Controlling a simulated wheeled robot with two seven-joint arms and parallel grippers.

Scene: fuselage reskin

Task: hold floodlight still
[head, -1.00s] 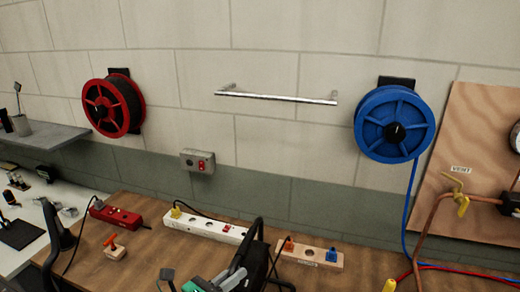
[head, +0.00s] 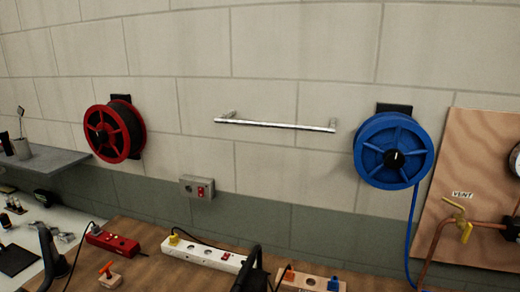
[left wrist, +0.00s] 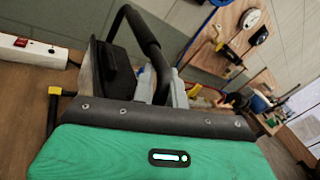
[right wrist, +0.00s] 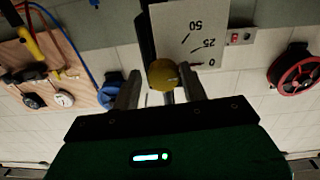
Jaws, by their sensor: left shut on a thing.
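The floodlight appears to be the black item with a tubular handle (left wrist: 143,38) and a dark boxy part (left wrist: 112,66) in the left wrist view. Its dark top (head: 251,270) also shows at the bottom edge of the head view. My left gripper (left wrist: 130,88) is shut on it; the black tube hides part of the hold. My right gripper (right wrist: 158,92) has its fingers apart, with a round yellow knob (right wrist: 163,73) between or just beyond them. I cannot tell whether they touch. Neither gripper shows in the head view.
A wooden bench (head: 150,275) holds a white power strip (head: 204,252), a red power strip (head: 112,241) and a wooden socket block (head: 312,281). Red (head: 113,131) and blue (head: 393,151) reels and a metal rail (head: 275,124) are on the wall. A pale scale plate (right wrist: 190,35) stands behind the knob.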

